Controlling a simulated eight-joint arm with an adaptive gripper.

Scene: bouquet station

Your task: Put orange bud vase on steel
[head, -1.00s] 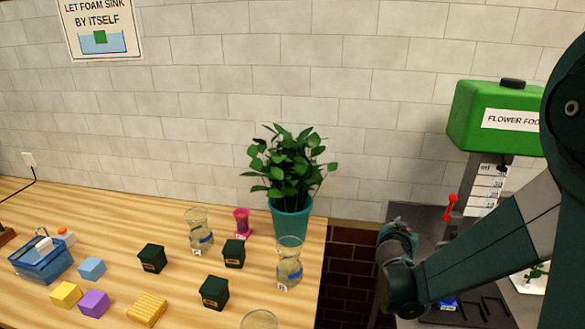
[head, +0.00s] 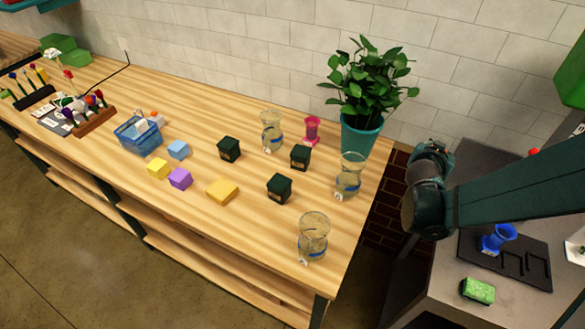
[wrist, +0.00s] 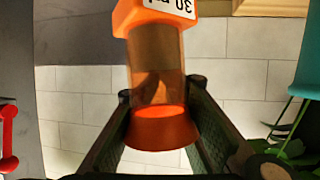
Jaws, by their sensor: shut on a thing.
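The orange bud vase (wrist: 160,125) fills the middle of the wrist view, between the two dark fingers of my gripper (wrist: 161,90). Its clear middle, orange flared end and orange block with an upside-down 30 label show. In the head view my wrist hangs over the gap between the wooden table and the grey steel counter (head: 450,292); the fingers and orange vase are hidden there. A blue bud vase (head: 498,238) is on a dark mat (head: 530,282) on the steel.
A green sponge (head: 478,291) lies at the steel's front. A potted plant (head: 362,135) stands at the wooden table's (head: 110,85) right end, near my wrist. Glass vases (head: 313,238), dark green blocks (head: 279,188) and a pink vase (head: 312,130) are on the wood.

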